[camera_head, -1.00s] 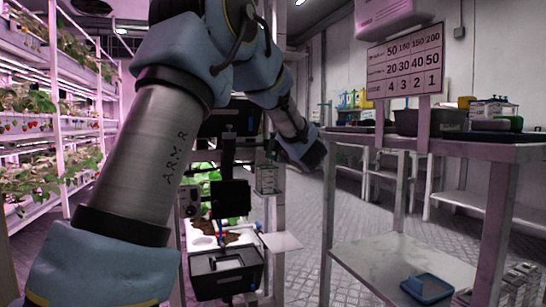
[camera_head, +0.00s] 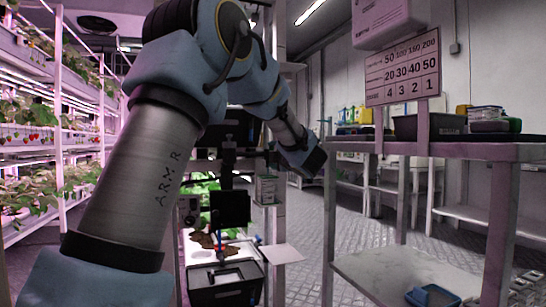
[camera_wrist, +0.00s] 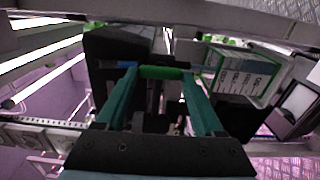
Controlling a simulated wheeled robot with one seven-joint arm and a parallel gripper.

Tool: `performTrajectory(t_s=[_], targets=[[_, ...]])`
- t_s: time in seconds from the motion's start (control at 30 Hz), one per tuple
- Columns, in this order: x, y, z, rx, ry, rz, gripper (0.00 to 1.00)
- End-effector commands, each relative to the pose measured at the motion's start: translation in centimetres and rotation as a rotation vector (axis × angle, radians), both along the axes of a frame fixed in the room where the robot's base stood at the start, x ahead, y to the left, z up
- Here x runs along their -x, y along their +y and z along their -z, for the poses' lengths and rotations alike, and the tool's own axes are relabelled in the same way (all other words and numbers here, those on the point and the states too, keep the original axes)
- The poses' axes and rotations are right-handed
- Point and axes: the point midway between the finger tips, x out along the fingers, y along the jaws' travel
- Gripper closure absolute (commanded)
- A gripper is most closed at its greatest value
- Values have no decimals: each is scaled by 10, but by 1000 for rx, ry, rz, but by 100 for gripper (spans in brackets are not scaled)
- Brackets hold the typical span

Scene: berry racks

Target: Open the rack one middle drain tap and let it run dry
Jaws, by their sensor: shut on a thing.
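In the wrist view, my gripper (camera_wrist: 160,74) has two teal fingers closed on the ends of a short green handle (camera_wrist: 162,72). A small blue piece (camera_wrist: 127,64) sits beside the left fingertip. I cannot tell from this view whether the green handle is the middle tap's lever, and no water shows. In the head view my arm bends over toward the middle rack (camera_head: 280,225), and its dark end points down to the right. The fingers are hidden there. A blue-tipped fitting (camera_head: 258,241) shows low on the rack, near a black bin (camera_head: 222,296).
Plant racks (camera_head: 62,130) stand at the left. A metal table (camera_head: 450,151) with a sign (camera_head: 402,68) and a dark tray (camera_head: 430,127) stands at the right. A blue tray (camera_head: 432,296) lies on its lower shelf. Patterned floor is open between rack and table.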

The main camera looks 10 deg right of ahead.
Motion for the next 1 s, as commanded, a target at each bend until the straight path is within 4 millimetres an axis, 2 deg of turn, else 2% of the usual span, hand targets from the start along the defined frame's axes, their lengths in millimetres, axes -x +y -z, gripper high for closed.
performTrajectory(t_s=[0.03, 0.3, 0.53, 0.67, 1.0], targets=[[0, 0, 1, 2, 3, -1, 29], [0, 0, 1, 1, 1, 0, 0], [1, 0, 0, 0, 0, 0, 0], [10, -2, -1, 0, 1, 1, 0], [74, -11, -1, 0, 2, 3, 0]])
